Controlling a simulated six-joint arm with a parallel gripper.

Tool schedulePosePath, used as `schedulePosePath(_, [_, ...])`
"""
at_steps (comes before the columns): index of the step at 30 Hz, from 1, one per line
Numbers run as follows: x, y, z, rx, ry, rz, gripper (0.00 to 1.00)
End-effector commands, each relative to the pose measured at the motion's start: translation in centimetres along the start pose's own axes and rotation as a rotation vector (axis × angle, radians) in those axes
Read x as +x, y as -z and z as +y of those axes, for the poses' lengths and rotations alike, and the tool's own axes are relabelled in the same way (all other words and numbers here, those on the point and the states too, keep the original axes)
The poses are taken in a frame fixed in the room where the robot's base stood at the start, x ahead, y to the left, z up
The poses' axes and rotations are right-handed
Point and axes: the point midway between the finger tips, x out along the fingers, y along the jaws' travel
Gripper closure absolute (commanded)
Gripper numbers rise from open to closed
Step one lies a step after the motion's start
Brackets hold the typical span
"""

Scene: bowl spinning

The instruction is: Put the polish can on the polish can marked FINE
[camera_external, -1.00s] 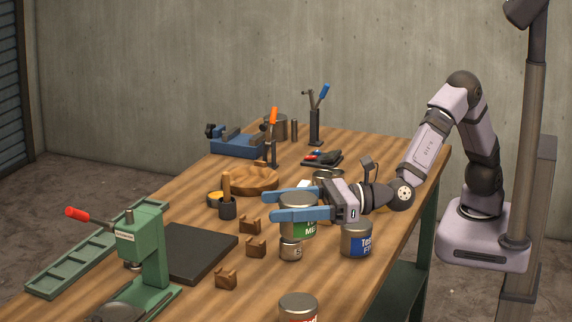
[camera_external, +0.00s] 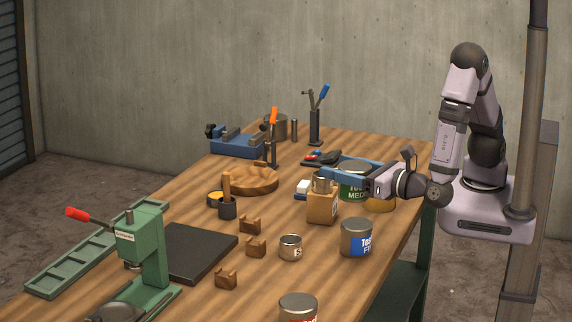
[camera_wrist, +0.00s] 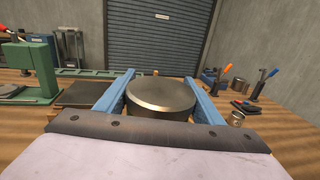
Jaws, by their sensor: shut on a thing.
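My gripper (camera_external: 338,171) has its blue fingers shut around a polish can with a green label reading partly "ME" (camera_external: 354,188). The held can is upright, behind the wooden block as seen from outside. I cannot tell how high it is above the table. In the wrist view its metal lid (camera_wrist: 160,94) fills the space between the fingers. The can with a blue label (camera_external: 356,240), partly reading "FI", stands upright on the table nearer the camera, apart from the held can. Its lid is bare.
A wooden block holding a metal piece (camera_external: 322,206) stands close to the held can, and a yellow object (camera_external: 380,204) lies under my wrist. A small tin (camera_external: 291,247) and a red-labelled can (camera_external: 298,308) stand nearer. A green press (camera_external: 143,250) is at left.

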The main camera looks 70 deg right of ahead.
Motion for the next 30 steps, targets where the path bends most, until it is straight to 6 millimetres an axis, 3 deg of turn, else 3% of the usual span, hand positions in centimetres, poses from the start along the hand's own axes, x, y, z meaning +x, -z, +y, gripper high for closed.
schedulePosePath(3, [0.0, -1.4, -2.0, 0.006, 0.081, 0.000, 0.70])
schedulePosePath(13, [0.0, -2.2, -2.6, -0.002, 0.106, 0.001, 0.70])
schedulePosePath(30, [0.0, 3.3, -2.5, -0.001, 0.103, 0.001, 0.70])
